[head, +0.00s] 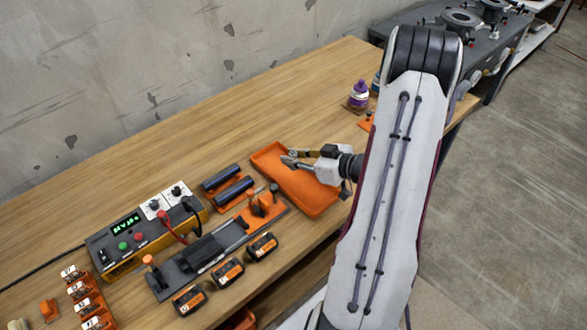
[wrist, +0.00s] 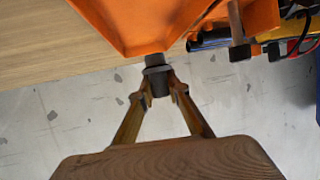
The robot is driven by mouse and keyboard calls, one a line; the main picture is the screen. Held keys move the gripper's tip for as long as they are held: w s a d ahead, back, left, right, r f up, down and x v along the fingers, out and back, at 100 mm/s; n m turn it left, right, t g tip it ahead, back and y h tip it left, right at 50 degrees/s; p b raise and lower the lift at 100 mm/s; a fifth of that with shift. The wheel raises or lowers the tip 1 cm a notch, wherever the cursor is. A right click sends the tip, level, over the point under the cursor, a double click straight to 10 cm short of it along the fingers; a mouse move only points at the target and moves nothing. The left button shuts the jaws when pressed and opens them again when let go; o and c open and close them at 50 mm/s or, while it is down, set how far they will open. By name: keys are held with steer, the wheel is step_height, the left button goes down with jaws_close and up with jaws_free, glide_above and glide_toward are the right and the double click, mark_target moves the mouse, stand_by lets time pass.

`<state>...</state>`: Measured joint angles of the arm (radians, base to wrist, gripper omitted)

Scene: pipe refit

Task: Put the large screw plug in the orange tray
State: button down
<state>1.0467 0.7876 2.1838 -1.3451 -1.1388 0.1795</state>
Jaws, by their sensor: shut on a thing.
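My gripper (head: 292,158) is over the orange tray (head: 318,203), near its far left part. In the wrist view, my gripper (wrist: 159,88) is shut on the large screw plug (wrist: 159,82), a dark grey cylinder with a wider collar. The plug's collar end overlaps the edge of the orange tray (wrist: 150,22) in that view. Its height above the tray cannot be told. In the head view the plug is too small to make out clearly between the fingers.
Left of the tray, an orange rack holds dark cylinders (head: 234,190). A dark rail fixture (head: 205,250) and several orange-black blocks (head: 228,272) lie in front. A control box (head: 130,235) stands farther left. A purple bottle (head: 359,94) stands behind. The wooden table's back is clear.

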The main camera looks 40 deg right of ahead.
mark_target(293, 169)
steer(key=shift+f, duration=0.45)
steer(key=shift+f, duration=2.05)
steer(key=shift+f, duration=0.15)
steer(key=c, duration=1.9)
jaws_free()
steer(key=shift+v, duration=6.05)
steer(key=shift+w, duration=0.1)
